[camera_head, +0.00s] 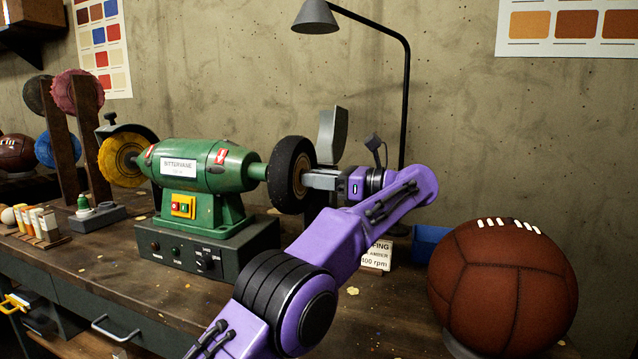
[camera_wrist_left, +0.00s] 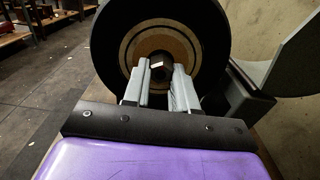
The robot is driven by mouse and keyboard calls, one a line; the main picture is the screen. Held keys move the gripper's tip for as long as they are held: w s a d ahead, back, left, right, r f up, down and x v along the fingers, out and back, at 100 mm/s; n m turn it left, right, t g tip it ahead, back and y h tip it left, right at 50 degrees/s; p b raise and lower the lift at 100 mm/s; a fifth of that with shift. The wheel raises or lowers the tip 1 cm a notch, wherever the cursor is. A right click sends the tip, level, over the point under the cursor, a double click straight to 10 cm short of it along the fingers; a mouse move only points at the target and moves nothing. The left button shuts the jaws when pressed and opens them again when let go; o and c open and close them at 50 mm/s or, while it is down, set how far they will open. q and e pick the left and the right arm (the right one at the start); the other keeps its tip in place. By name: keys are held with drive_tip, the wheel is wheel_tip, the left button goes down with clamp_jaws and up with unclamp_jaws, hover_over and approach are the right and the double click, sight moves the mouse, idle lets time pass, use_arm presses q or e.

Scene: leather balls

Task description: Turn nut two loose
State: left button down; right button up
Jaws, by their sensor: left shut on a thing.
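A green bench grinder (camera_head: 200,165) stands on the workbench, with a yellow wheel (camera_head: 122,160) on its left end and a black wheel (camera_head: 291,175) on its right end. My left gripper (camera_head: 306,180) reaches in from the right against the hub of the black wheel. In the left wrist view the two fingers of the gripper (camera_wrist_left: 160,76) are closed on a dark nut (camera_wrist_left: 161,66) at the centre of the black wheel (camera_wrist_left: 102,50). The fingers hide most of the nut. Which number the nut bears cannot be read. My right gripper is not in view.
A grey guard plate (camera_head: 332,135) stands just behind the black wheel. A lamp (camera_head: 316,18) rises behind it. A brown leather ball (camera_head: 503,285) sits at the right, near a blue bin (camera_head: 430,243) and a white sign (camera_head: 377,257). Small bottles (camera_head: 40,222) stand at the left.

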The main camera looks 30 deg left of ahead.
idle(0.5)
use_arm(q)
drive_tip(key=c, duration=0.9)
unclamp_jaws()
drive_tip(key=p+v, duration=1)
drive_tip(key=p, duration=0.6)
drive_tip(key=shift+d, duration=0.2)
drive_tip(key=shift+w, duration=0.15)
